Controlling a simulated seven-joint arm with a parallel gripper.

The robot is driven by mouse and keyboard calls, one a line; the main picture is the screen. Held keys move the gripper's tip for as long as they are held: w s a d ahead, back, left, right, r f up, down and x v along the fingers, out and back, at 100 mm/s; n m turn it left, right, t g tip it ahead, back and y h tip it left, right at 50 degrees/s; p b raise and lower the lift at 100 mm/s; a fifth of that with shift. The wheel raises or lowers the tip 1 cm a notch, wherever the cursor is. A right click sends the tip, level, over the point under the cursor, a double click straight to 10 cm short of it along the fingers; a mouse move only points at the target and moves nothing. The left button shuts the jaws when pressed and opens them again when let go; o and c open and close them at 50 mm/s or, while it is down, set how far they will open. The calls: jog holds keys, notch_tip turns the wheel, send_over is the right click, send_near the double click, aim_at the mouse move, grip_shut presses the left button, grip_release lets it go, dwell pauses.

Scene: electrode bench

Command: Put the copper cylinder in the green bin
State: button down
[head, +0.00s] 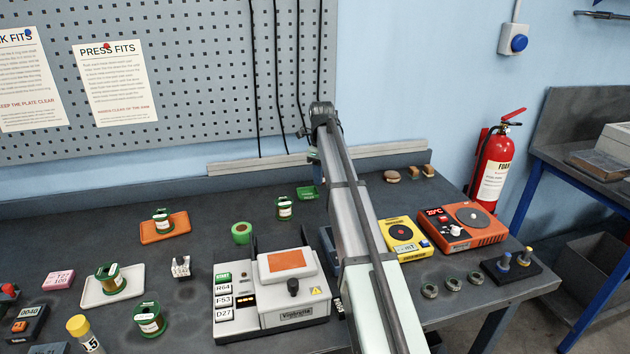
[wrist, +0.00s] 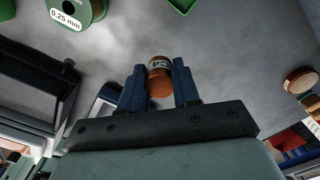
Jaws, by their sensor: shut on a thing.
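In the wrist view my gripper (wrist: 158,68) has its two dark blue fingers shut on the copper cylinder (wrist: 159,82). The cylinder is orange-brown with a pale label band, and its lower part is between the fingers. In the head view the cylinder is hidden behind my arm. A small green bin (head: 308,192) sits at the back middle of the bench, close to my arm, which partly covers it. A green corner, probably of this bin (wrist: 182,5), shows at the top of the wrist view, ahead of the fingers and apart from the cylinder.
Green spools (head: 284,208) stand left of the bin. A press-like device (head: 290,287) is in front. A yellow meter (head: 404,238) and an orange hotplate (head: 461,227) are at the right. A brown disc (head: 391,176) lies at the back. Some bench around the bin is bare.

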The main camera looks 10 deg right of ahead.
jog(key=w, duration=0.8)
jog(key=shift+w+d+f, duration=0.1)
jog(key=shift+w+f, duration=0.1)
jog(key=shift+f, duration=1.55)
jog(key=shift+w+d+f, duration=0.1)
jog(key=shift+w+f, duration=0.1)
jog(key=shift+f, duration=1.55)
jog(key=shift+f, duration=0.6)
jog(key=c, duration=0.8)
grip_release()
jog(key=shift+r, duration=0.15)
notch_tip(320, 180, up, 13)
